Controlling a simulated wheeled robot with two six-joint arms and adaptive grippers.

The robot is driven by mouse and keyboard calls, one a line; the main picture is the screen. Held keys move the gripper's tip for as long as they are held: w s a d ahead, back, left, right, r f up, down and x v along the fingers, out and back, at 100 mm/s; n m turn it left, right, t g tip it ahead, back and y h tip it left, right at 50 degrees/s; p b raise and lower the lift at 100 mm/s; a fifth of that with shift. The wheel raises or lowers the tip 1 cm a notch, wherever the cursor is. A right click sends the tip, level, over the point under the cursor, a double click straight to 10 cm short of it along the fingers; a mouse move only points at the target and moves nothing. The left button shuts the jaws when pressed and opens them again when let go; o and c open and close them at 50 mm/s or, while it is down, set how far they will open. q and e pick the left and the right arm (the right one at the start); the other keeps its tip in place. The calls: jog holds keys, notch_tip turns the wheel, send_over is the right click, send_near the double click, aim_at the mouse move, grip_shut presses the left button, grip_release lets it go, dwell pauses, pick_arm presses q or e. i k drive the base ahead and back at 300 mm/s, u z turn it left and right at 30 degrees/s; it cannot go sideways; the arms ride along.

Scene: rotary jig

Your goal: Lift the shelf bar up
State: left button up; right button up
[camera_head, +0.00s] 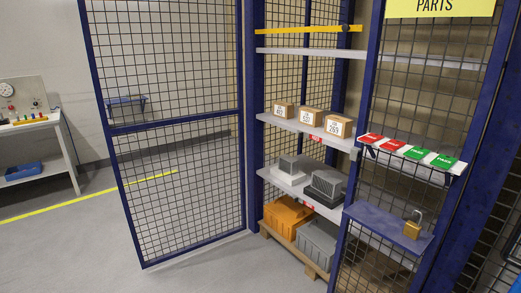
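A yellow bar (300,29), which looks like the shelf bar, lies roughly level across the upper part of the open blue parts cage. A small dark fitting (345,28) sits near its right end. The bar is above the top grey shelf (305,52) and apart from it. Neither of my grippers shows in the head view.
The mesh door (180,140) stands open at left. At right, a ledge (410,153) holds red and green tags; a padlock (412,226) rests below. The floor at left is clear.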

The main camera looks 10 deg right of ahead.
aim_at(345, 28)
jog(key=z, duration=0.2)
jog(key=i, duration=1)
jog(key=u, duration=0.55)
jog(key=i, duration=1.2)
jog(key=z, duration=0.7)
jog(key=i, duration=0.65)
jog(key=z, duration=0.35)
